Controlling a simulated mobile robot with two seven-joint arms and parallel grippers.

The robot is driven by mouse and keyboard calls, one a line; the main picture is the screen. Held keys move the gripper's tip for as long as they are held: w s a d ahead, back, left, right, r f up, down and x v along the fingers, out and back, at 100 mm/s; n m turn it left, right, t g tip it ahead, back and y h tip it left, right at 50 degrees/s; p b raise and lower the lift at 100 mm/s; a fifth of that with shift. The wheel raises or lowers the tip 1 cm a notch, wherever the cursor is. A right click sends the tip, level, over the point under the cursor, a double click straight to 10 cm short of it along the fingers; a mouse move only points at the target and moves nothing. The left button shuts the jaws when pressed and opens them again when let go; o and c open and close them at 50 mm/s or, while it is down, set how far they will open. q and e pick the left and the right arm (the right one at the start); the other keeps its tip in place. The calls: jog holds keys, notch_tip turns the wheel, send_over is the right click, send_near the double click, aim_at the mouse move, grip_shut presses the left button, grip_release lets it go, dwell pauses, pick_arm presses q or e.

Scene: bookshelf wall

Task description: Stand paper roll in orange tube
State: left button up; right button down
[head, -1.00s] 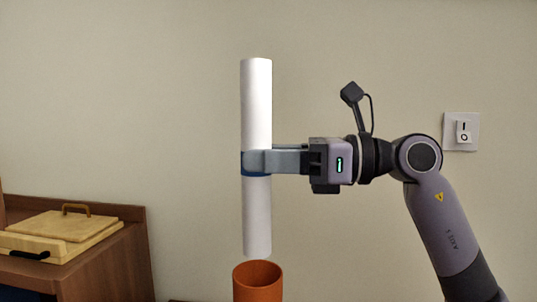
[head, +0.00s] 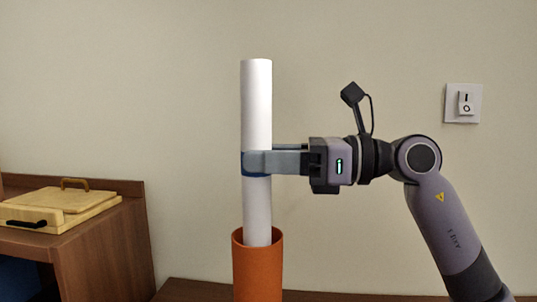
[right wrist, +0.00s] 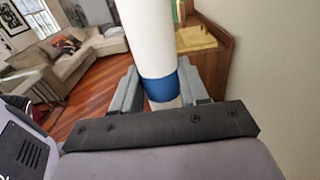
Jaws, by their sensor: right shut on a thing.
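The white paper roll (head: 257,105) stands upright in the head view, with a blue band at its middle. My right gripper (head: 256,162) is shut on the roll at this band. The right wrist view also shows the roll (right wrist: 152,35) and its blue band between my fingers. The orange tube (head: 257,272) stands upright below the gripper. The roll's lower end reaches down behind the tube's front rim and appears to be inside its mouth. The roll's bottom edge and the tube's base are hidden. My left gripper is not in view.
A brown wooden cabinet (head: 110,243) stands at the left with a pale wooden box (head: 60,208) on it. A brown surface edge (head: 340,296) runs along the bottom. A light switch (head: 463,103) is on the bare wall at right.

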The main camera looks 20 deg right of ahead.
aim_at(269, 179)
notch_tip(269, 179, down, 3)
jog(key=shift+r+b, duration=0.15)
jog(key=shift+b, duration=0.75)
jog(key=shift+c, duration=2.4)
grip_release()
